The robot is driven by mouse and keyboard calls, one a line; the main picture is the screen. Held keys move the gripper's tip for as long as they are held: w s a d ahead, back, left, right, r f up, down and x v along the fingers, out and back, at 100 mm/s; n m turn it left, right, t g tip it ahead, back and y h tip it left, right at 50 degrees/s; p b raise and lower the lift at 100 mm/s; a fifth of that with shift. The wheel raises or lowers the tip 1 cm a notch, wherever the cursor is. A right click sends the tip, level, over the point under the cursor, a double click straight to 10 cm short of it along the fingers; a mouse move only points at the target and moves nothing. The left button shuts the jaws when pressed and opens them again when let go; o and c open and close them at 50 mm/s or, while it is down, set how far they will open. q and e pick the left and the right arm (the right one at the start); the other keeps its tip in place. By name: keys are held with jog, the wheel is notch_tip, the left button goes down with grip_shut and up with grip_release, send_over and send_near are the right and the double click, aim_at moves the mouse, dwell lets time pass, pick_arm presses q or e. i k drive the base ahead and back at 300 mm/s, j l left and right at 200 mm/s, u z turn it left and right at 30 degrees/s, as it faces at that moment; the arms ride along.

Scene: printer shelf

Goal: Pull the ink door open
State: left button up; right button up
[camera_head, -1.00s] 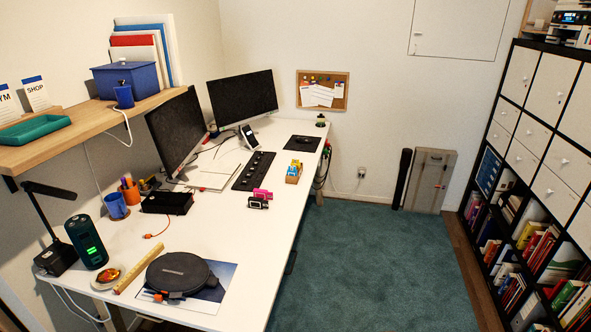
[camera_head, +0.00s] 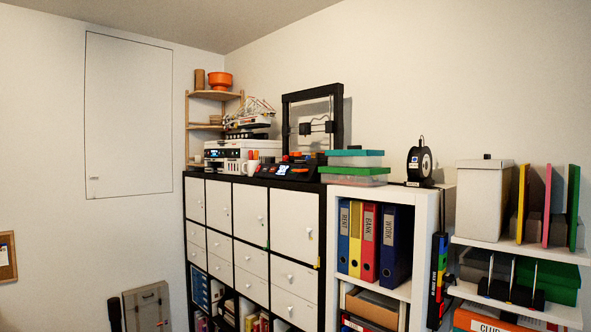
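A white printer (camera_head: 228,155) with a small lit display stands on top of the black-framed cabinet, towards its left end. It is far off and small. I cannot make out its ink door or tell whether that door is open or shut. A model with thin struts sits on or just behind the printer's top. Neither of my grippers is in view.
The cabinet (camera_head: 295,226) has white doors and drawers. A black-framed 3D printer (camera_head: 338,116), green-lidded boxes (camera_head: 352,176), a white mug (camera_head: 251,169) and a spool (camera_head: 419,163) stand along the top. White shelves (camera_head: 430,205) with binders stand to the right.

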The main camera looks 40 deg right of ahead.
aim_at(234, 165)
jog(key=z, duration=1)
jog(key=i+j+z, duration=0.1)
jog(key=i, duration=0.2)
jog(key=i+j+z, duration=0.15)
jog(key=i, duration=0.15)
